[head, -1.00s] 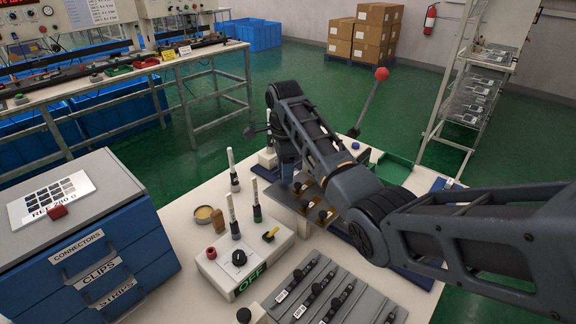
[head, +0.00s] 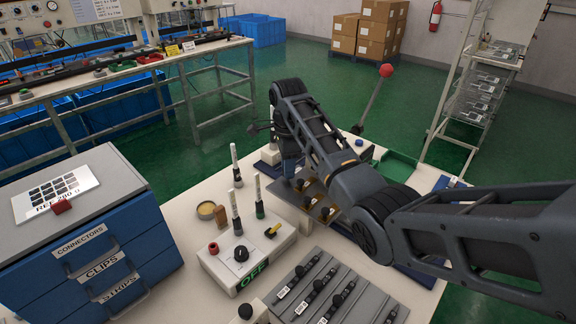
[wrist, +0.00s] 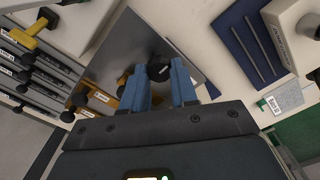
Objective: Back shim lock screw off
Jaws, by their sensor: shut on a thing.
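My gripper (wrist: 158,71) has blue fingers and is shut on a black round knob (wrist: 159,73), which I take for the shim lock screw. The knob stands over a shiny metal plate (wrist: 130,45) in the wrist view. Whether its thread is engaged is hidden. There my arm covers the knob in the grip, and only some blue of the gripper shows.
A white box (head: 222,266) with a black dial and a lit OFF sign stands left of the fixture. Grey rails (head: 341,292) with black knobs lie in front. A red-balled lever (head: 373,98) rises behind. Blue drawers (head: 102,262) stand at the left.

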